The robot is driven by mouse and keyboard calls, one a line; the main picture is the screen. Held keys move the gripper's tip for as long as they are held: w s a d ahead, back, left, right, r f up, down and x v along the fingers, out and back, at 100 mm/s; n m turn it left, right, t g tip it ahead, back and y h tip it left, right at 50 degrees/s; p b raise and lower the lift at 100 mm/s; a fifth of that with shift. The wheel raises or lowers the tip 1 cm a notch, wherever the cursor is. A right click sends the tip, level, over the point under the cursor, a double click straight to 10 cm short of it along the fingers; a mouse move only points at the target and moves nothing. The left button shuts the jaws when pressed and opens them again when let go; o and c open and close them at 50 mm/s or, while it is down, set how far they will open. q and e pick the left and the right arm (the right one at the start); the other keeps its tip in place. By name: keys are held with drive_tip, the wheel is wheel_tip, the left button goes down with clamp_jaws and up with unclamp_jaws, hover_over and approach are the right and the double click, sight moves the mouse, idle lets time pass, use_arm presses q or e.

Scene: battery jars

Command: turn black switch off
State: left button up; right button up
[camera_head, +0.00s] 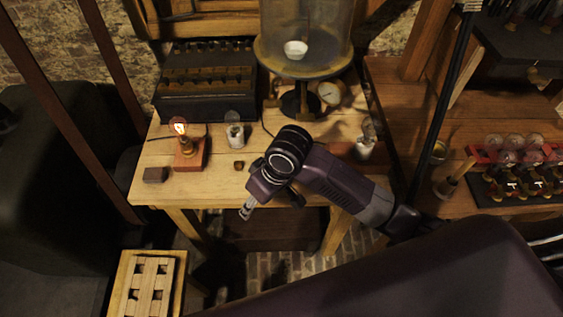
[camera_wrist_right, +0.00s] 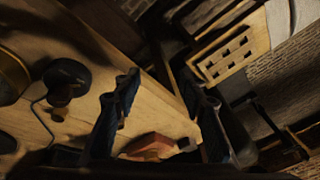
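A dark round-topped piece (camera_wrist_right: 68,80), possibly the black switch, stands on the wooden table at the left of the right wrist view, with a thin wire beside it. I cannot pick it out in the head view, where my right arm covers part of the tabletop. My right gripper (camera_head: 247,208) hangs by the table's front edge. In the wrist view its two fingers (camera_wrist_right: 162,82) are spread with nothing between them, and the dark piece is to their left. My left gripper is not in view.
The wooden table (camera_head: 207,186) holds a lit bulb on a red base (camera_head: 188,160), a small dark block (camera_head: 155,174), a small jar (camera_head: 234,137) and a glass bell jar (camera_head: 303,35). A slatted crate (camera_head: 127,290) stands front left. A bench with red-topped jars is at right.

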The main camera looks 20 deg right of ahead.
drive_tip(key=w+d+r+h, duration=0.1)
drive_tip(key=w+d+r, duration=0.1)
drive_tip(key=d, duration=0.1)
drive_tip(key=w+d+r+m+g+h, duration=0.1)
drive_tip(key=w+d+r, duration=0.2)
drive_tip(key=w+d+r+h, duration=0.1)
drive_tip(key=w+d+r, duration=0.1)
drive_tip(key=w+d, duration=0.1)
drive_tip(key=shift+w+d+r+g, duration=0.2)
drive_tip(key=shift+w+d+g, duration=0.05)
drive_tip(key=shift+g, duration=0.05)
drive_tip(key=shift+w+d+r, duration=0.1)
drive_tip(key=shift+d, duration=0.1)
drive_tip(key=shift+f+m, duration=0.25)
drive_tip(key=shift+m, duration=0.05)
wheel_tip(320, 180, down, 7)
drive_tip(key=shift+f+p, duration=0.1)
drive_tip(key=shift+p, duration=0.65)
drive_tip(key=shift+c, duration=0.2)
clamp_jaws()
